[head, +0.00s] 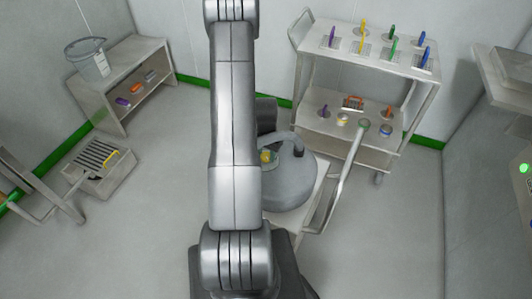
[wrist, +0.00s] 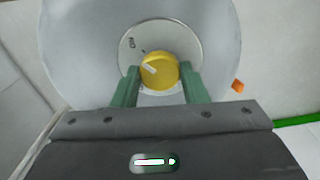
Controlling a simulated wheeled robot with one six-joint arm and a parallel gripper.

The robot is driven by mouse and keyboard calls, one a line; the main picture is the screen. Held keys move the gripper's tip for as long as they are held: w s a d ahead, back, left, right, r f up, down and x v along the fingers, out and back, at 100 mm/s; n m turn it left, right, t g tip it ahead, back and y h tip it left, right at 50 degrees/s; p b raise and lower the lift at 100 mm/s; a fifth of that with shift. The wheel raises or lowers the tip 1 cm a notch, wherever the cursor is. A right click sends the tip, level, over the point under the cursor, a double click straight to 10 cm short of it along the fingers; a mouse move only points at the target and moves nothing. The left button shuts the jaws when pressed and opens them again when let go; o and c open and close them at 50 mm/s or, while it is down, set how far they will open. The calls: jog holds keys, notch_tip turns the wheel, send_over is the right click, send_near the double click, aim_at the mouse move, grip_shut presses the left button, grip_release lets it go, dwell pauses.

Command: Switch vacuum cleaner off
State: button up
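The vacuum cleaner (head: 290,190) is a grey rounded drum on a pale wheeled frame with a bent handle tube, partly hidden behind my arm in the head view. Its yellow rotary knob (wrist: 160,74) sits on a light round plate (wrist: 193,42) in the wrist view. A white pointer mark on the knob points to the upper left, and a small dark symbol is printed above left on the plate. My gripper (wrist: 160,76) has its two green fingers on either side of the knob, very close to its edges. I cannot tell whether they touch it.
A steel trolley (head: 412,68) with coloured scoops and small items stands behind at right. A low bench (head: 140,47) with a clear bucket (head: 90,62) stands at back left, near a grated box (head: 112,182). Grey floor is open at left and front right.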

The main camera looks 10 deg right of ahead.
jog(key=shift+f+n+b, duration=0.1)
jog(key=shift+n+b, duration=0.3)
jog(key=shift+b, duration=0.05)
jog(key=n+b, duration=0.2)
jog(key=shift+f+n, duration=0.1)
jog(key=shift+n, duration=0.3)
jog(key=n+b, duration=0.3)
jog(key=n, duration=0.2)
jog(key=shift+n, duration=0.3)
jog(key=n+b, duration=0.2)
jog(key=n, duration=0.4)
jog(key=n+b, duration=0.1)
jog(key=n, duration=0.1)
jog(key=shift+r+n, duration=0.2)
jog(key=shift+n, duration=0.1)
jog(key=o, duration=1)
jog(key=shift+c, duration=0.2)
